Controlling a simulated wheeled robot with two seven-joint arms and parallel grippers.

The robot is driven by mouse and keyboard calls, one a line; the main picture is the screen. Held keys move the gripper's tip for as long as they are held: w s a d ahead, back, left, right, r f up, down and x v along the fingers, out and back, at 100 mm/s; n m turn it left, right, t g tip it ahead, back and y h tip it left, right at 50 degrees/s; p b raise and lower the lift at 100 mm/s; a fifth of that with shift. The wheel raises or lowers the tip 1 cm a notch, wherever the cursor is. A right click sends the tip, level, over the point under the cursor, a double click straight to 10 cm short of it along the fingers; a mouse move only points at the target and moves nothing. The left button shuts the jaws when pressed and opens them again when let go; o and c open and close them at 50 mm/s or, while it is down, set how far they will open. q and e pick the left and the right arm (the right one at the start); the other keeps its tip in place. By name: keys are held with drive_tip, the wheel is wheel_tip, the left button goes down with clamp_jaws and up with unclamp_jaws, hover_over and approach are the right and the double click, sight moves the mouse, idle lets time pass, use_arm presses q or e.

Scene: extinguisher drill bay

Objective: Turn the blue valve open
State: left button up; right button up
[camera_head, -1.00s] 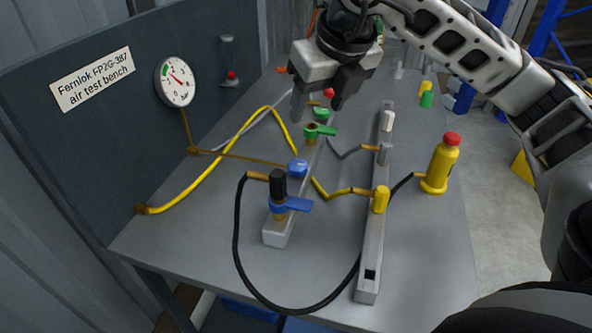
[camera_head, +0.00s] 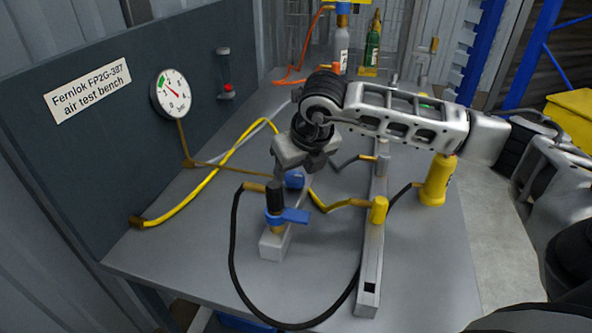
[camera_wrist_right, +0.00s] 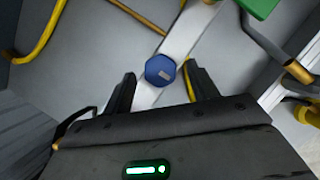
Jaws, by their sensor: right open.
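The blue valve (camera_head: 288,216) stands near the front end of a pale bar on the bench, with a black upright part above its blue lever. The lever points right, across the bar. A blue cap (camera_head: 295,180) sits on the bar just behind it; it also shows in the right wrist view (camera_wrist_right: 160,70). My right gripper (camera_head: 290,170) is open and points down over the bar at the blue cap, behind the valve. In the right wrist view its fingers (camera_wrist_right: 159,72) are on either side of the cap, with nothing gripped. My left gripper is not in view.
A black hose (camera_head: 236,262) loops from the valve across the front bench. A yellow hose (camera_head: 188,207), a yellow bottle (camera_head: 436,182) and a second bar (camera_head: 370,262) stand near. A panel with a gauge (camera_head: 170,94) closes the left side.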

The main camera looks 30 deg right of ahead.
drive_tip(key=shift+w+f, duration=0.15)
drive_tip(key=shift+f, duration=0.3)
drive_tip(key=c, duration=1)
